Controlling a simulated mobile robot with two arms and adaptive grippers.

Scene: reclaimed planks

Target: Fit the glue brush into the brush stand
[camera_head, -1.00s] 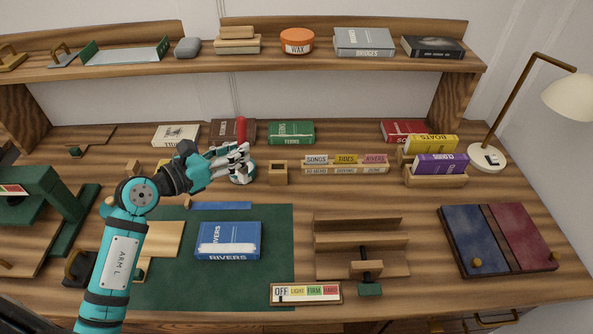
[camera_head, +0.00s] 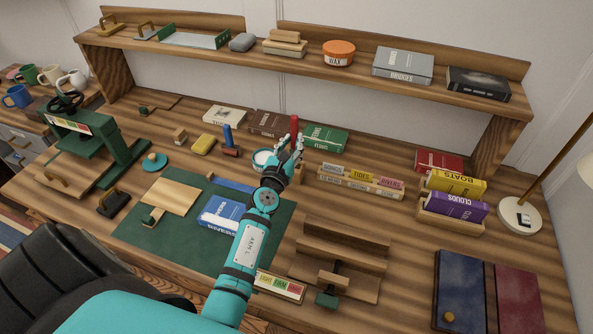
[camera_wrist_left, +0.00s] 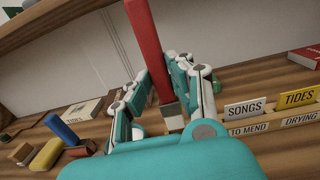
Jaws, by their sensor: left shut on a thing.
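The glue brush has a red handle (camera_head: 294,128), which also shows large and slightly tilted in the left wrist view (camera_wrist_left: 149,45), with a pale metal collar below it. My left gripper (camera_head: 290,150) is shut on the brush, its fingers on both sides (camera_wrist_left: 172,92). The small wooden block that looks like the brush stand (camera_head: 300,172) is mostly hidden behind my left gripper. I cannot tell whether the brush touches it. The white and teal glue pot (camera_head: 262,159) is just left of the gripper. My right gripper is not in view.
A wooden card rack (camera_head: 360,184) stands to the right, with a book holder (camera_head: 451,222) beyond it. Books (camera_head: 323,138) lie behind the gripper. A blue-handled tool (camera_head: 229,140) stands left. The shelf (camera_head: 300,62) runs above the back. A green mat (camera_head: 180,250) lies in front.

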